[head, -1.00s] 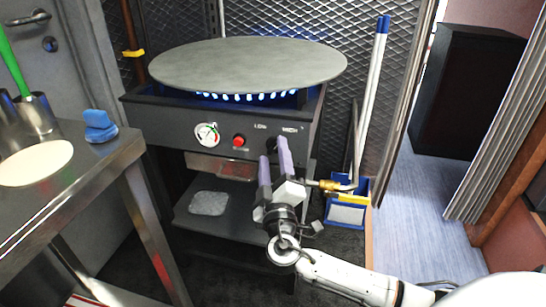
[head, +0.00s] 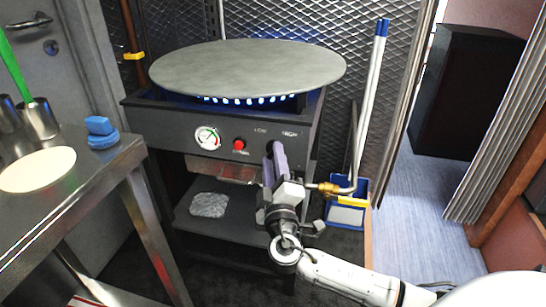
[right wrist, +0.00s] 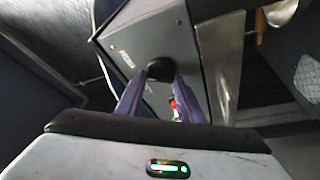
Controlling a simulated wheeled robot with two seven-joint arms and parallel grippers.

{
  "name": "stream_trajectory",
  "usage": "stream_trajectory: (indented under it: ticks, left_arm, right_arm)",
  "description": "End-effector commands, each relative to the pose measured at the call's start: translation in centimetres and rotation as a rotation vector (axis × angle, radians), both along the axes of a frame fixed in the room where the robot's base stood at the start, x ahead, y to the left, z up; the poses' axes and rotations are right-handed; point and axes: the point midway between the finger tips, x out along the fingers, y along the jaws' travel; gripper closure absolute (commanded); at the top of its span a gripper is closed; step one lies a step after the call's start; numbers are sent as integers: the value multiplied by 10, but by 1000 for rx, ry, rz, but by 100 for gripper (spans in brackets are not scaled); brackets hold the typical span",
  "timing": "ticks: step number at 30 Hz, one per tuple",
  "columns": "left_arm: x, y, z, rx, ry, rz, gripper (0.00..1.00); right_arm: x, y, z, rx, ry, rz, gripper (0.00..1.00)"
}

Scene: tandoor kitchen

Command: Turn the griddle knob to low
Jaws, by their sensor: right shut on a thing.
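The griddle is a round grey plate (head: 248,68) above a ring of blue flames on a dark stand. Its front panel (head: 175,130) carries a dial gauge (head: 208,137), a red button (head: 239,144) and LOW and HIGH labels. The black griddle knob (right wrist: 159,69) shows in the right wrist view between the fingertips; in the head view my gripper mostly hides it. My right gripper (head: 273,150) has its purple fingers shut on the knob, below the labels. The knob's pointer direction cannot be made out. My left gripper is not in view.
A steel table (head: 100,175) stands at left with a blue object (head: 101,132), metal cups and a pale round disc (head: 36,168). A brass gas valve (head: 328,189) is close to the right of my gripper.

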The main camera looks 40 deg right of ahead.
Motion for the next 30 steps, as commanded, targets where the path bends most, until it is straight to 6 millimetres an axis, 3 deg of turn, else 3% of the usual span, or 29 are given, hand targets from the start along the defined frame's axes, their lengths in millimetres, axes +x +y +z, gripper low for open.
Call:
stream_trajectory:
  ticks: [14, 30]
  left_arm:
    - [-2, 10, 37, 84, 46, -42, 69]
    - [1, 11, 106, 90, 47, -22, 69]
  right_arm:
    - [-1, 1, 12, -263, 314, 3, 88]
    - [0, 2, 14, -581, 686, 4, 88]
